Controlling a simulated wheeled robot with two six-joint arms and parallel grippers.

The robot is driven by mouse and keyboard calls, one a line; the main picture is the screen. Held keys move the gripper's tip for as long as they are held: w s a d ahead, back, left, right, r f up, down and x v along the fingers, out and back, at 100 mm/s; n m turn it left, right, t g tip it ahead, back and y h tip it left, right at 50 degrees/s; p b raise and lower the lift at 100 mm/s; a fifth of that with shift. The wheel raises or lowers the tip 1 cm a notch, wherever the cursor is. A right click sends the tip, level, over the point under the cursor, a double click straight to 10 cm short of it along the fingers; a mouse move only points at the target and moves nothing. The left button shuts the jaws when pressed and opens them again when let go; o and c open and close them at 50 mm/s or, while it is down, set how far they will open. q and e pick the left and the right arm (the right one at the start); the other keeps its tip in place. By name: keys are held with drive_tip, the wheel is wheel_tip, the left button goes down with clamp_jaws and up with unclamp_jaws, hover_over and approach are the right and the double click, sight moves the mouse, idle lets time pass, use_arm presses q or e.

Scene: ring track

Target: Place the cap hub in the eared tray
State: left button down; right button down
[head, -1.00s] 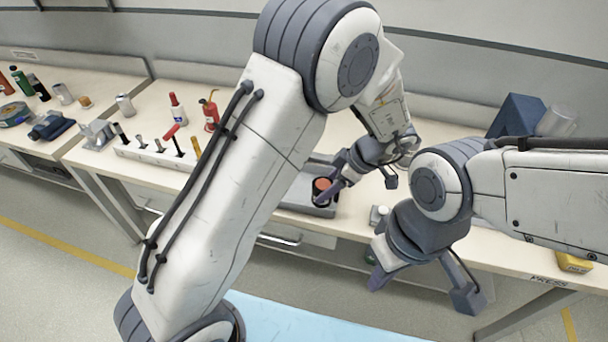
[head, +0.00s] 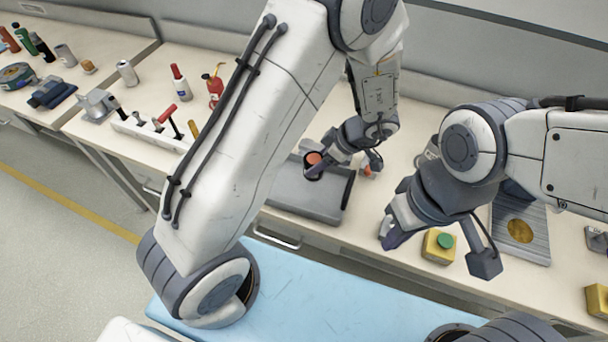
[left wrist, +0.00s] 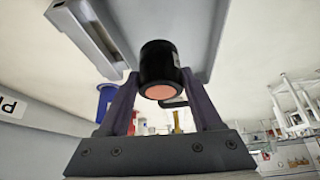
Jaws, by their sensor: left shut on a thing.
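The cap hub, a black cylinder with an orange-red end (head: 313,159), is held in my left gripper (head: 343,163). In the left wrist view the hub (left wrist: 160,66) sits between the two fingers (left wrist: 160,100), its orange end towards the camera. A grey tray (head: 300,205) with a dark bar on its right side, seemingly the eared tray, lies on the bench. In the head view the hub overlaps its far edge; I cannot tell whether they touch. My right gripper (head: 438,250) is open and empty, above the bench's front edge.
A yellow block with a green button (head: 439,246) is close to my right gripper. A ribbed grey plate with a gold disc (head: 520,231) lies to the right. A tool rack (head: 150,130), a red bottle (head: 214,90) and a silver can (head: 127,72) stand left.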

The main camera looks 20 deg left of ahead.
sight(309, 163)
use_arm(q)
drive_tip(key=a+f, duration=0.1)
drive_tip(key=s+a+f, duration=0.1)
drive_tip(key=a, duration=0.1)
drive_tip(key=shift+s+a+f, duration=0.1)
drive_tip(key=shift+s+a, duration=0.05)
drive_tip(key=shift+s, duration=0.05)
drive_tip(key=shift+f+b, duration=0.55)
drive_tip(key=shift+f, duration=1.45)
drive_tip(key=shift+f, duration=0.15)
drive_tip(key=shift+c, duration=0.3)
unclamp_jaws()
